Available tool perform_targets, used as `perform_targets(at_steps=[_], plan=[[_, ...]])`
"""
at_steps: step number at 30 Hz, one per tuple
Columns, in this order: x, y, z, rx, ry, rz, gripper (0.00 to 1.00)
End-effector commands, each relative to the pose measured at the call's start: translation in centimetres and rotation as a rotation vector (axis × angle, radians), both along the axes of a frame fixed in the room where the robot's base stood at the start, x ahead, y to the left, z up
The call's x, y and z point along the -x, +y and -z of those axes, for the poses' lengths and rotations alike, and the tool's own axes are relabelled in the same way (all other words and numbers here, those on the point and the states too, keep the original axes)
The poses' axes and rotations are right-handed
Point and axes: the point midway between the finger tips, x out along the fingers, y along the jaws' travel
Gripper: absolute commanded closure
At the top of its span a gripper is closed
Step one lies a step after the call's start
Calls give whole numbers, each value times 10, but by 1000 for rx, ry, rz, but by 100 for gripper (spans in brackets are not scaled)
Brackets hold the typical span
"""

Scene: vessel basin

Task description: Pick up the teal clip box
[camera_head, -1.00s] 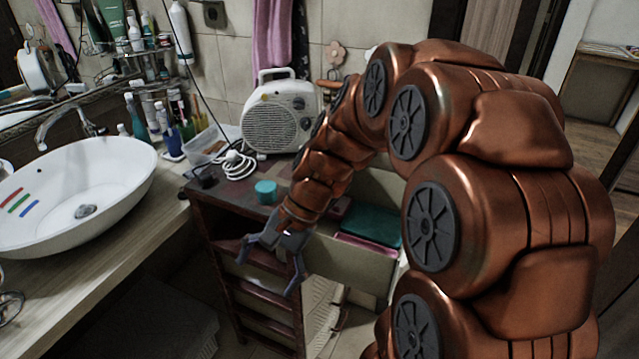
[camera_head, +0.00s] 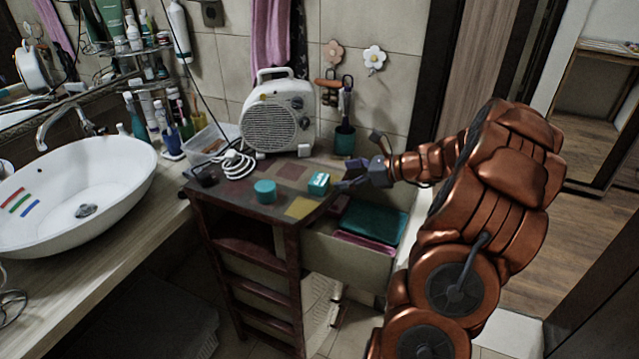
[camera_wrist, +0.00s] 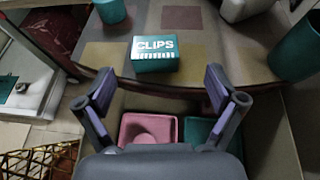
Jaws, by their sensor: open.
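The teal clip box (camera_head: 318,183) stands on the tiled top of the small dark wooden cabinet, near its right edge. In the wrist view the teal clip box (camera_wrist: 156,53) shows its "CLIPS" label, ahead of and between the two fingers. My gripper (camera_head: 345,186) is just right of the box in the head view. In the wrist view my gripper (camera_wrist: 152,92) is open, with its fingers wide apart and nothing between them. The fingertips look short of the box; I cannot tell the exact distance.
A teal round container (camera_head: 265,191) stands left of the box. A white fan heater (camera_head: 277,118), a coiled white cable (camera_head: 236,165) and a dark teal cup (camera_head: 345,141) stand behind. An open drawer (camera_head: 340,262) with pink and teal bins juts out below. The sink (camera_head: 80,190) is left.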

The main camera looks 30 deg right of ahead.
Motion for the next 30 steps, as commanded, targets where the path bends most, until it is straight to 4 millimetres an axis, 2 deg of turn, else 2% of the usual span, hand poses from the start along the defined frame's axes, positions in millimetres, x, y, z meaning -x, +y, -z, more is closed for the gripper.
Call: perform_targets(at_steps=[10, 18, 22, 30], plan=[[-22, 18, 12, -1, 2, 1, 6], [-44, 41, 28, -2, 3, -3, 6], [-50, 46, 32, 1, 2, -2, 6], [-51, 46, 33, 2, 1, 0, 8]])
